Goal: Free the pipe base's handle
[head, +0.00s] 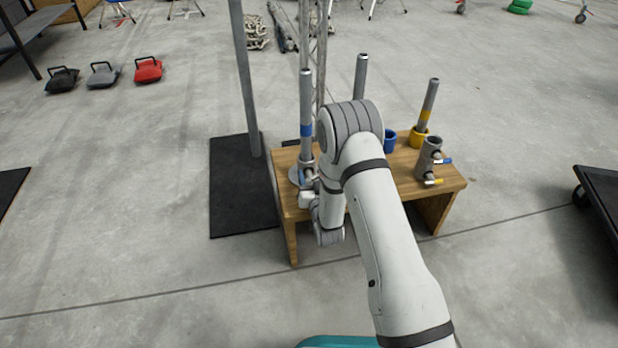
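The pipe base (294,176) is a round grey metal disk at the left end of the wooden table. A grey pipe with a blue band (306,110) stands upright at it. A small blue part, perhaps the base's handle (303,178), shows low beside the pipe. My gripper (309,184) is at the base, close to this blue part. My wrist hides much of it, so I cannot tell whether its fingers are open or shut, or whether they touch the handle.
Another pipe (360,78) rises behind my arm. A tall pole (244,80) stands on a black mat (240,200).

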